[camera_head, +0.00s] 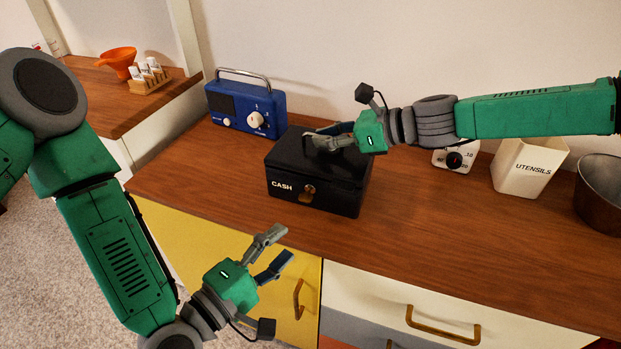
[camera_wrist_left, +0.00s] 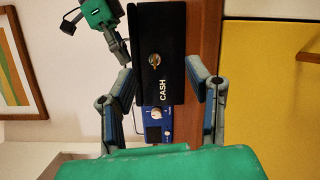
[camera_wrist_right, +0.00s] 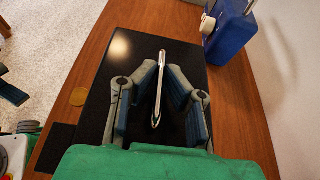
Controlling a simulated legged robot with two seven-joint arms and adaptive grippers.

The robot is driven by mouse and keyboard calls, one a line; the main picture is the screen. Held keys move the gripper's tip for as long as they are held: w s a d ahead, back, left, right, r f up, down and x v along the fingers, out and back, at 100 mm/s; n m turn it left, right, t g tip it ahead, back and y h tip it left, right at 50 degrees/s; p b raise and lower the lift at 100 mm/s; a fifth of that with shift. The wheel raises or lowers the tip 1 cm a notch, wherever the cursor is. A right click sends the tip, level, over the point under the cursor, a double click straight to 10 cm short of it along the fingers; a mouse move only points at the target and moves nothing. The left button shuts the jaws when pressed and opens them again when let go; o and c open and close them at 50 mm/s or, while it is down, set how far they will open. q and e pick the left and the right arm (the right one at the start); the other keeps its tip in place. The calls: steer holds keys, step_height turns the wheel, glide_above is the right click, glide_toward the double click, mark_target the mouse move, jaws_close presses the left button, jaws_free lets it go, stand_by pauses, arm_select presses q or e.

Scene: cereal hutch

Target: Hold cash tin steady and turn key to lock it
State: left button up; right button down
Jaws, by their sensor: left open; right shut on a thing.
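The black cash tin (camera_head: 338,196), marked CASH, stands closed on the wooden counter. A brass-coloured key or lock (camera_head: 308,189) is on its front face; it also shows in the left wrist view (camera_wrist_left: 154,60). My right gripper (camera_head: 309,140) is over the tin's lid, shut on the metal lid handle (camera_wrist_right: 159,85), which shows between its fingers in the right wrist view. My left gripper (camera_head: 284,245) is open and empty, in front of and below the tin, apart from it. In the left wrist view, the tin's front lies beyond its spread fingers.
A blue radio (camera_head: 240,108) stands behind the tin at left. A white timer-like box (camera_head: 455,158), a utensils holder (camera_head: 527,168) and a metal pot (camera_head: 600,195) stand at right. Drawers with brass handles (camera_head: 440,326) are below the counter edge.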

mark_target(305, 198)
arm_select(q)
steer(key=w+d+n+t+y, duration=0.1)
steer(key=w+n+y, duration=0.1)
steer(key=n, duration=0.4)
steer(key=w+d+n+t+y, duration=0.1)
steer(key=w+n, duration=0.4)
steer(key=n, duration=0.2)
steer(key=w+d+n+t+y, duration=0.1)
steer(key=w+d+n+y, duration=0.1)
steer(key=n, duration=0.4)
steer(key=shift+w+r+n+y, duration=0.25)
steer(key=shift+w+n+y, duration=0.05)
steer(key=shift+w, duration=0.55)
steer(key=shift+a, duration=0.1)
jaws_close()
